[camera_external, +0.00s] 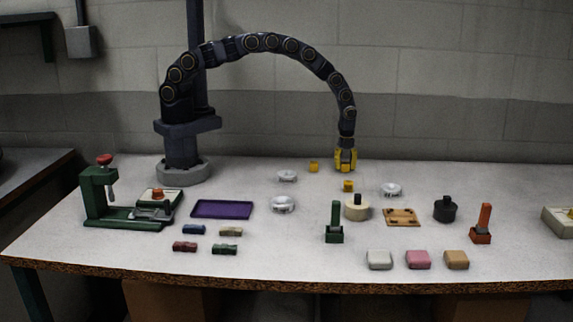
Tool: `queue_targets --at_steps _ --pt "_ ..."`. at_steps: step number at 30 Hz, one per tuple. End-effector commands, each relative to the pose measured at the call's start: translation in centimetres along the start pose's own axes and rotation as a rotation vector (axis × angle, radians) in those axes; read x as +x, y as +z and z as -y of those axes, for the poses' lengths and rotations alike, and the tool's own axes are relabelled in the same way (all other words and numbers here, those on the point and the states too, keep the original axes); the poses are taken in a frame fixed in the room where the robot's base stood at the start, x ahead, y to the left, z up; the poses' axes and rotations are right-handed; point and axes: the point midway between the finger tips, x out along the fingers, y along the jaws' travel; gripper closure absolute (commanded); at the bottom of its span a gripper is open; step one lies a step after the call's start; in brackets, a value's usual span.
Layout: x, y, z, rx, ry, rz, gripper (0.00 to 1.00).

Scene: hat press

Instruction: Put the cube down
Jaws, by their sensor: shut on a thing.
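My gripper (346,166) has yellow fingers and points straight down near the back of the table, right of centre. It is shut on a cube, which is hard to make out against the yellow fingers at this size. One small yellow cube (348,186) sits just below and in front of the fingertips. It appears to rest on the table, apart from the fingers. Another yellow cube (314,166) rests on the table to the left of my gripper. I cannot tell how high the fingertips are above the table.
White round dishes (391,190) stand right and left of my gripper. In front are a cream round block (356,207), a wooden board (402,217), a black knobbed weight (445,209) and a green upright holder (334,223). A purple tray (222,209) and green press (99,197) are left.

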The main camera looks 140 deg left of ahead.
Motion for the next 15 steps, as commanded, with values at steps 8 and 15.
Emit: queue_targets --at_steps 8,15 --pt "0.27 0.03 0.00 0.000 0.000 0.001 0.49" --pt "0.24 0.04 0.01 0.000 -0.001 0.001 0.49"
